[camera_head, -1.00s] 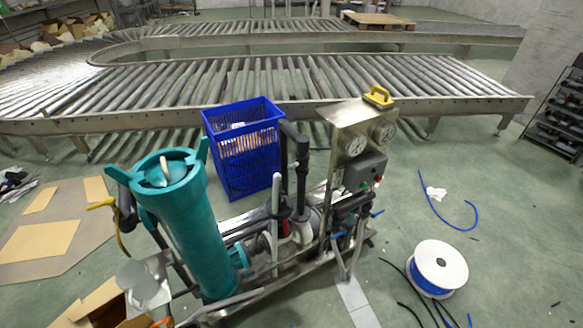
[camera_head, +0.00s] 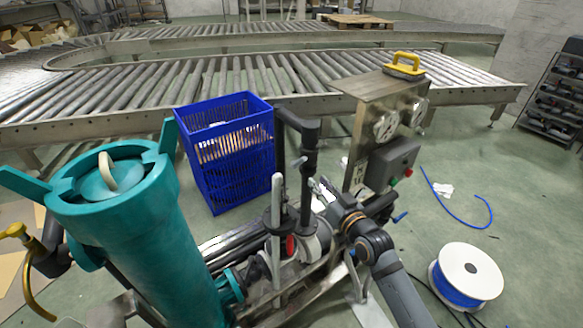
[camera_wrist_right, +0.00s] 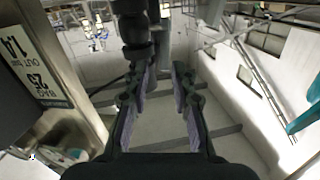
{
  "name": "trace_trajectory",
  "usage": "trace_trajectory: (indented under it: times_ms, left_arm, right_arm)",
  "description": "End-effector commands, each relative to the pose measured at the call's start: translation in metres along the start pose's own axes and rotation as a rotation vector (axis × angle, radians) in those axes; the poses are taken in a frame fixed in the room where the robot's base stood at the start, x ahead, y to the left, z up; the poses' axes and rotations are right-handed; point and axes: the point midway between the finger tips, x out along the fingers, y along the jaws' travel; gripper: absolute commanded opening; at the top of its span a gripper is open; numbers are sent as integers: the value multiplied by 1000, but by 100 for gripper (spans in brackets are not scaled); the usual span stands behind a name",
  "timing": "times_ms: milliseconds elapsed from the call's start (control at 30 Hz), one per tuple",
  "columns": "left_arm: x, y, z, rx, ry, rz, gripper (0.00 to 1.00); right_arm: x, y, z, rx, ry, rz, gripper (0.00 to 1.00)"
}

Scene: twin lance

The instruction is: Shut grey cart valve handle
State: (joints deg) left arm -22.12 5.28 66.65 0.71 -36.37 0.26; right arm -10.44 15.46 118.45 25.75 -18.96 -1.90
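A cart (camera_head: 318,290) with pipes and valves stands in the middle of the head view. A tall light-grey upright bar (camera_head: 276,212), which looks like the valve handle, rises in front of the black pipes; I cannot tell for sure that it is the handle. My right gripper (camera_head: 316,190) is beside the black upright pipe (camera_head: 307,165), to the right of the grey bar and apart from it. In the right wrist view the right gripper (camera_wrist_right: 159,82) is open and empty, with a dark pipe (camera_wrist_right: 137,25) beyond its fingers. My left gripper is not in view.
A teal filter housing (camera_head: 140,235) stands at the left of the cart. A gauge panel (camera_head: 368,110) with a yellow handle (camera_head: 404,63) is at the right. A blue crate (camera_head: 228,150) stands behind. A blue-and-white reel (camera_head: 465,275) lies on the floor at right.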

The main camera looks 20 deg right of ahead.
Motion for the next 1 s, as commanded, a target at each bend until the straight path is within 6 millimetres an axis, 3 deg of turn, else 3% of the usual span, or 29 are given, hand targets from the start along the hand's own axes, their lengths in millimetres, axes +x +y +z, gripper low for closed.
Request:
trace_trajectory:
  times_ms: [100, 267, 700, 1000]
  left_arm:
    - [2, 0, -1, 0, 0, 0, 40]
    - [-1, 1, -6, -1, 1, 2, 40]
    - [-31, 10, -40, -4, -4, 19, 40]
    - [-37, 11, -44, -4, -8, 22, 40]
  right_arm:
    - [-2, -7, -14, -1, 30, -18, 25]
    - [5, -7, -14, 1, 31, -16, 25]
    - [88, -8, -16, 2, 31, -15, 25]
    - [103, -8, -17, -1, 28, -15, 25]
